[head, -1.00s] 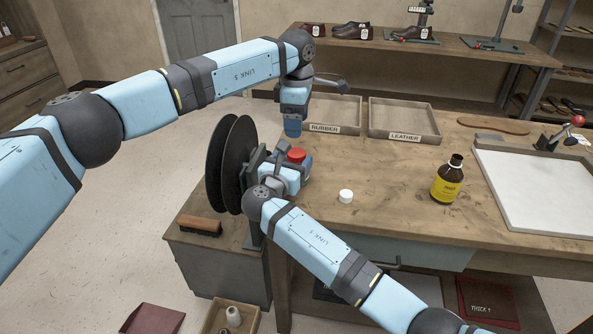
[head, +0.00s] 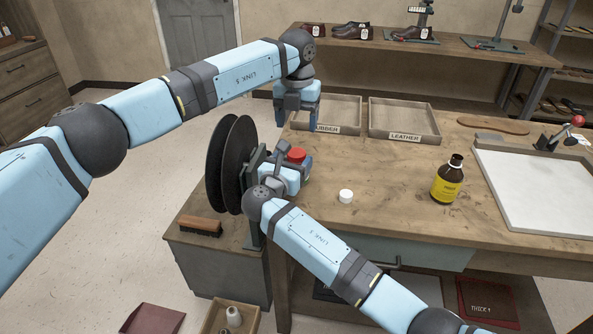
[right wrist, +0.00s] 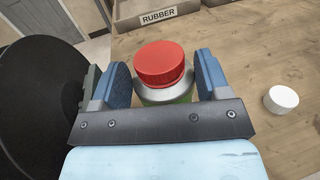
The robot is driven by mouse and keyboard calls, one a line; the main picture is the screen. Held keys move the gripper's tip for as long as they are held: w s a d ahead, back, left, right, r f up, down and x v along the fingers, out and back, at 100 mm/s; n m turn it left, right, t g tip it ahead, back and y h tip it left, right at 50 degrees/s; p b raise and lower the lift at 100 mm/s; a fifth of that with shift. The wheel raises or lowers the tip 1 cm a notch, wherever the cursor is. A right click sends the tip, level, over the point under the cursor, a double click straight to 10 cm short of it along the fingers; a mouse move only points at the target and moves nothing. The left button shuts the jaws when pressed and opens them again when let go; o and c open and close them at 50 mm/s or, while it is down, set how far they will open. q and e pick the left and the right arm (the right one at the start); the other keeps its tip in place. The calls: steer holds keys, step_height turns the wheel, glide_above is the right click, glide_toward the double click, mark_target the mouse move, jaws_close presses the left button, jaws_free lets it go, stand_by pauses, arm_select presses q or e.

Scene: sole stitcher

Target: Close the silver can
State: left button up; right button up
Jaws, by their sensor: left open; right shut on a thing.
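The silver can stands upright on the wooden bench, with a red lid on its top; in the right wrist view I see its silver shoulder (right wrist: 165,94), the red lid (right wrist: 162,64) and a bit of green below. In the head view only the red lid (head: 297,155) shows clearly; my gripper hides the body. My right gripper (head: 303,170) is shut around the can's body, with a blue finger on each side in the right wrist view (right wrist: 165,85). My left gripper (head: 297,122) is open and empty above and behind the can, fingers pointing down.
Black grinding discs (head: 232,165) stand close left of the can. A white cap (head: 346,196) lies on the bench (head: 400,205) to the right, then a brown bottle with a yellow label (head: 448,180). The RUBBER tray (head: 345,100) and LEATHER tray (head: 404,120) are behind.

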mark_target(297, 152)
arm_select(q)
steer(key=n, duration=1)
steer(key=shift+n, duration=0.3)
steer(key=n, duration=0.3)
steer(key=shift+n, duration=0.3)
steer(key=shift+f, duration=4.05)
steer(key=c, duration=0.9)
steer(key=shift+m, duration=1.7)
steer(key=shift+c, duration=0.2)
